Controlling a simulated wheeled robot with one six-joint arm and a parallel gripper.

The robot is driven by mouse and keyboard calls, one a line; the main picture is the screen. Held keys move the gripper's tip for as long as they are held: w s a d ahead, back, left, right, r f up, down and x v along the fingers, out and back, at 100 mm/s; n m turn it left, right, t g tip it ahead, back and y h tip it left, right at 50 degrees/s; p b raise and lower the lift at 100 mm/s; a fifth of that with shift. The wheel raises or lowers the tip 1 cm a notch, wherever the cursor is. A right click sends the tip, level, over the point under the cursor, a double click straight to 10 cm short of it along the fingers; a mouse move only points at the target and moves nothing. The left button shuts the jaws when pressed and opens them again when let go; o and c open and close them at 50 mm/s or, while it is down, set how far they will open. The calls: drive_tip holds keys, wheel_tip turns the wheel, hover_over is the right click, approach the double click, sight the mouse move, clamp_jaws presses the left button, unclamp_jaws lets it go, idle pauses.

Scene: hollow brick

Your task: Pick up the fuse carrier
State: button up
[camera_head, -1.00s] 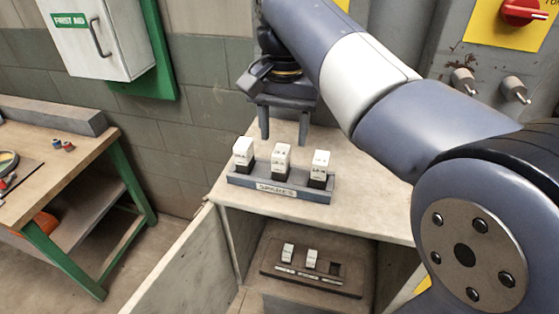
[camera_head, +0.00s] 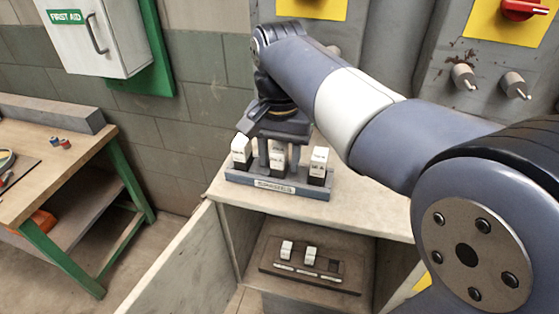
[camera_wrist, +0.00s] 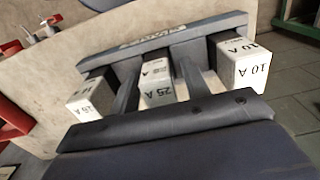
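Three white fuse carriers with dark bases stand in a grey rack (camera_head: 240,182) on top of the cabinet. In the wrist view the middle carrier (camera_wrist: 157,84) reads 25 A. The carrier on the right there (camera_wrist: 242,65) reads 10 A; the left one (camera_wrist: 90,98) is hard to read, perhaps 16 A. My gripper (camera_head: 280,157) points down over the rack, its two fingers on either side of the middle carrier (camera_head: 277,163). In the wrist view narrow gaps show between the fingers and the carrier, so my gripper looks open around it.
The outer carriers (camera_head: 241,151) and (camera_head: 318,162) stand close beside the fingers. Inside the open cabinet below, a dark holder (camera_head: 330,285) bears two white carriers (camera_head: 286,250) and an empty slot at right. The cabinet top (camera_head: 370,205) is clear to the right.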

drive_tip(key=c, duration=0.9)
clamp_jaws()
drive_tip(key=shift+r, duration=0.15)
